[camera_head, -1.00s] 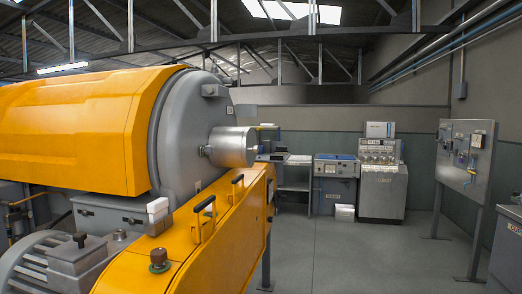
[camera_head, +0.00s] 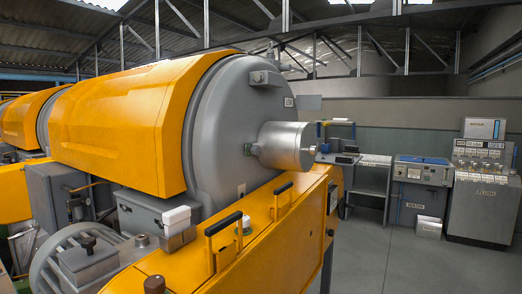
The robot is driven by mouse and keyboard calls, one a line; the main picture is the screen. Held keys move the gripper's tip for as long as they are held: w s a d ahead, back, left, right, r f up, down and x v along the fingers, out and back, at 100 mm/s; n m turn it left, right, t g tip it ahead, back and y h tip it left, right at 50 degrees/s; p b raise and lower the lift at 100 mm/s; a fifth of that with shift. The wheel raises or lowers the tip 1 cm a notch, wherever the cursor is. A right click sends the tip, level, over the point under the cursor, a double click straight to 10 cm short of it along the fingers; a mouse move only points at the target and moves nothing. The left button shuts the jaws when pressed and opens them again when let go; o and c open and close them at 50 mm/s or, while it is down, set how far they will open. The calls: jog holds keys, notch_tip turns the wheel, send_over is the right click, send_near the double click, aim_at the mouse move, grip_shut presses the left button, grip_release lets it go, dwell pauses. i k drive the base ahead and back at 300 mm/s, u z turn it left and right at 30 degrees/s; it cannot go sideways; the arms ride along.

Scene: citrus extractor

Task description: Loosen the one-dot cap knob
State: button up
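No dots can be made out on any knob, so I cannot tell which is the one-dot cap knob. A dark round knob (camera_head: 154,285) stands on the yellow cover (camera_head: 262,262) at the bottom edge, partly cut off. A small white and green knob-like part (camera_head: 243,225) sits on the same cover, near the black handles. My gripper is not in view.
The large yellow and grey extractor (camera_head: 240,140) with a steel cylinder (camera_head: 287,146) fills the left and middle. Consoles (camera_head: 422,185) stand at the back right. Grey floor (camera_head: 400,262) is clear at the lower right.

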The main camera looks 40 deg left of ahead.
aim_at(256, 149)
jog(key=u, duration=0.45)
jog(key=i, duration=0.65)
jog(key=u, duration=0.6)
